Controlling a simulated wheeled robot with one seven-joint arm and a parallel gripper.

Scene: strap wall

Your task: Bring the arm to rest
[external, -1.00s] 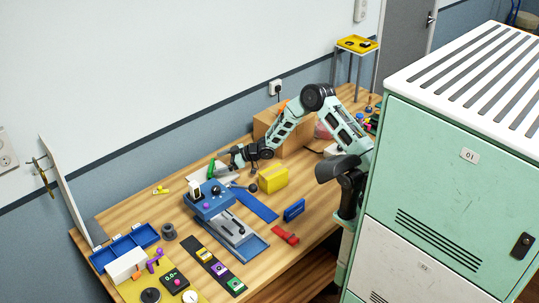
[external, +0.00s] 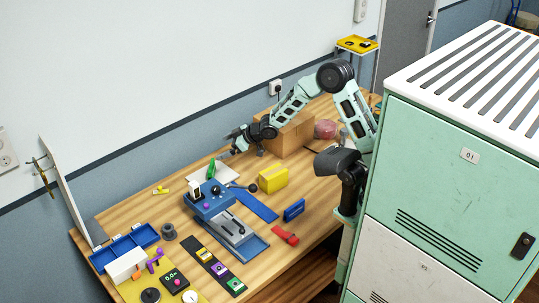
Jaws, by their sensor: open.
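My gripper (external: 230,143) is in the external view, at the left end of my raised, bent arm. It hangs over the back part of the wooden table (external: 330,195), above a white sheet with a green object (external: 211,169) on it. The gripper is open, and I see nothing held between its fingers. It is clear of the blue device (external: 210,200) and the yellow box (external: 273,179) in front of it.
A cardboard box (external: 290,137) stands behind my arm. A blue strip, a blue block (external: 294,210) and a red piece (external: 285,236) lie toward the front. A blue tray (external: 125,246) is at the left. A mint cabinet (external: 450,190) fills the right side.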

